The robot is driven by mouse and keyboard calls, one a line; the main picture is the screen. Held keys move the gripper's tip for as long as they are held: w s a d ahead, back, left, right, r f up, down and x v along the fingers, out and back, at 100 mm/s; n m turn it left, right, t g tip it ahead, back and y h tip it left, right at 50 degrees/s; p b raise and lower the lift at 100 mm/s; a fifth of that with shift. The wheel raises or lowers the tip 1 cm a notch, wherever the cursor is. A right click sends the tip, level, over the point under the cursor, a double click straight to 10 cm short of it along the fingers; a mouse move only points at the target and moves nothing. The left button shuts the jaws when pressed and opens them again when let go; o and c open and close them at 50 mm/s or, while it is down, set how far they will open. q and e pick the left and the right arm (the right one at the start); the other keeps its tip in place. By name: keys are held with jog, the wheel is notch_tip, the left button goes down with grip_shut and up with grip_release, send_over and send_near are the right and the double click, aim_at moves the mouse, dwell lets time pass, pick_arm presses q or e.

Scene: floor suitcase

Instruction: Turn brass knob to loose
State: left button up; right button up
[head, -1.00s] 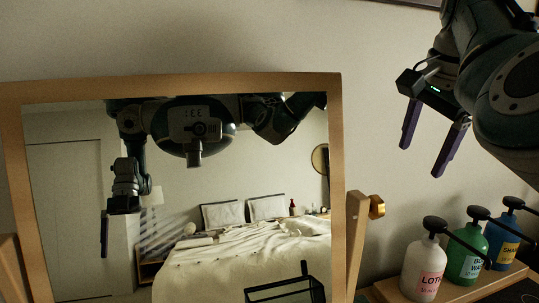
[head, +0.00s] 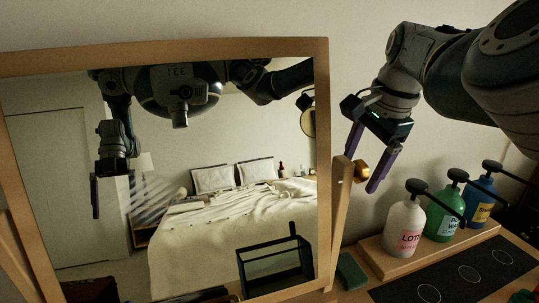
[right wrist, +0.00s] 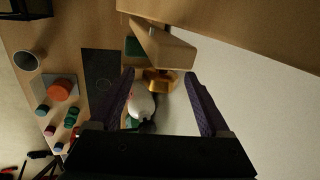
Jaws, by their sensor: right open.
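The brass knob (head: 362,171) sits on the side of the wooden upright (head: 341,205) at the right of the framed mirror (head: 322,130). My right gripper (head: 362,172) is open, its purple fingers pointing down close to the knob. In the right wrist view the knob (right wrist: 160,82) shows ahead between the two fingers (right wrist: 160,75), nearer the left one; I cannot tell whether either finger touches it. My left gripper appears only as a reflection in the mirror.
Pump bottles, a white one (head: 405,228), a green one (head: 446,212) and a blue one (head: 481,200), stand on a wooden tray (head: 398,265) to the right. A dark mat (head: 455,280) with circles lies in front. A green block (head: 351,272) lies beside the mirror.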

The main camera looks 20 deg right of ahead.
jog(key=shift+c, duration=0.4)
grip_shut()
